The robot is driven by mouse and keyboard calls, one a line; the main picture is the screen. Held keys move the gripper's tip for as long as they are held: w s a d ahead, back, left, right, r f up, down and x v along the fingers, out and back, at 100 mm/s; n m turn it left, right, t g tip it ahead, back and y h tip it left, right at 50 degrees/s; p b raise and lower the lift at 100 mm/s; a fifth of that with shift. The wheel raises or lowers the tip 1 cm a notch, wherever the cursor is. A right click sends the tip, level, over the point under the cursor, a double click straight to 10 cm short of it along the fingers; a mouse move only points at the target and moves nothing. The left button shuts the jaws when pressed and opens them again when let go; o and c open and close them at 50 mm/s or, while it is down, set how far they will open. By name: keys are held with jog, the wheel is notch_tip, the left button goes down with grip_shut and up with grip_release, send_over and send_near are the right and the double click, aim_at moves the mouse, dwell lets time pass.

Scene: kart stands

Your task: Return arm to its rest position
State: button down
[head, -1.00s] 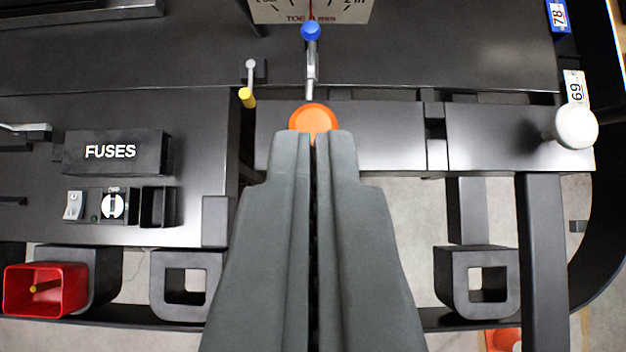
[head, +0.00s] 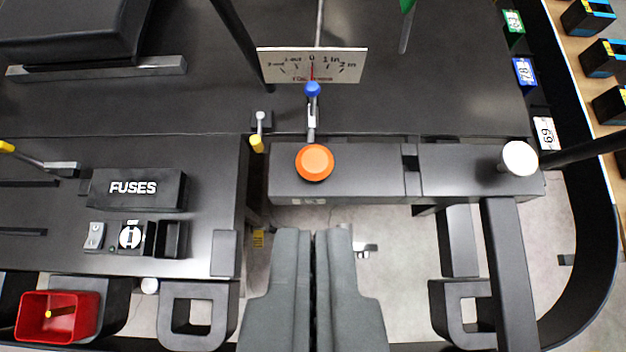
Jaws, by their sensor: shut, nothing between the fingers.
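My gripper (head: 312,234) is in the lower middle of the head view. Its two grey fingers lie side by side, shut and empty. The fingertips point up the picture, below an orange round knob (head: 314,162) on a dark crossbar, with a visible gap between them and the knob. Above the knob is a lever with a blue tip (head: 312,89), in front of a white toe gauge plate (head: 312,66). The rest of my arm is hidden.
A FUSES box (head: 137,189) and a switch panel (head: 130,236) are at left, with a red bin (head: 58,317) below. A yellow-tipped lever (head: 257,144) is left of the knob. A white knob (head: 519,157) and a dark post (head: 512,270) stand at right. Pale floor shows around my fingers.

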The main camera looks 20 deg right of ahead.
jog(key=s+a+f+n+t+y, duration=0.1)
jog(key=s+a+f+t, duration=0.2)
jog(key=s+a, duration=0.3)
jog(key=s+a+f+n+t, duration=0.1)
jog(key=s+a+f, duration=0.4)
jog(key=s, duration=0.6)
jog(key=s+a+f+n+t+y, duration=0.1)
jog(key=s+a+f+t, duration=0.3)
jog(key=s, duration=0.4)
jog(key=a+f, duration=0.1)
jog(key=a, duration=0.1)
jog(key=shift+s+a+f+t+y, duration=0.3)
jog(key=shift+a, duration=0.05)
dwell(0.5)
